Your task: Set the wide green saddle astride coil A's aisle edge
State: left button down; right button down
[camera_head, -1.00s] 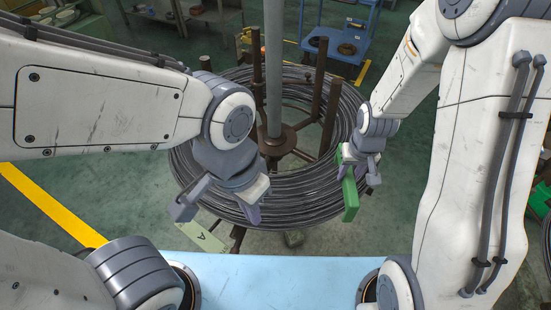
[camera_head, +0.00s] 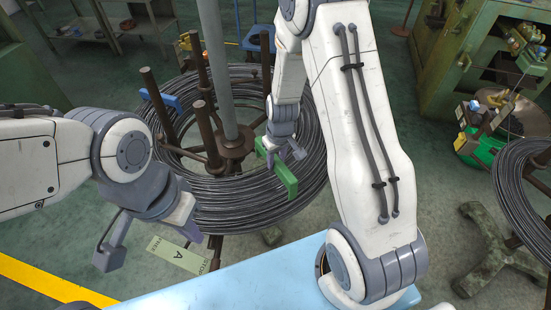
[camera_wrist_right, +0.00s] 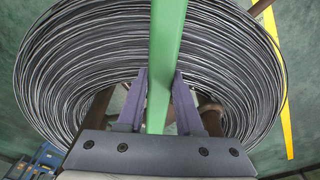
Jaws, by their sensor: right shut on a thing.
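Coil A (camera_head: 220,205) is a ring of dark wire on a stand, with a tag marked A (camera_head: 178,254) at its near side. My right gripper (camera_head: 282,155) is shut on the green saddle (camera_head: 286,181) over the coil's right-hand part. In the right wrist view the green saddle (camera_wrist_right: 165,50) runs as a long bar between the purple fingers (camera_wrist_right: 158,105), with the coil (camera_wrist_right: 75,75) behind. Whether the saddle touches the wire cannot be told. My left gripper (camera_head: 158,250) is open and empty, at the coil's near left side.
A blue piece (camera_head: 160,102) sits on the coil's far left part. Upright brown posts (camera_head: 209,135) and a grey pole (camera_head: 218,65) rise inside the ring. Another coil (camera_head: 520,195) stands at the right, near a green cabinet (camera_head: 435,65). A light blue surface (camera_head: 240,285) lies in front.

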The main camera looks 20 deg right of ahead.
jog(key=shift+f+b, duration=3.3)
jog(key=shift+f, duration=0.65)
jog(key=shift+c, duration=2.4)
grip_release()
jog(key=shift+r, duration=0.15)
jog(key=r, duration=0.3)
jog(key=r+p, duration=0.1)
jog(key=r, duration=0.3)
jog(key=s+r, duration=0.1)
jog(key=r, duration=0.2)
jog(key=shift+s+d+r+p, duration=0.1)
jog(key=shift+d+r+p, duration=0.1)
jog(key=shift+p, duration=0.1)
jog(key=shift+a+r+p, duration=0.1)
jog(key=shift+r+p, duration=3.05)
jog(key=shift+r, duration=0.25)
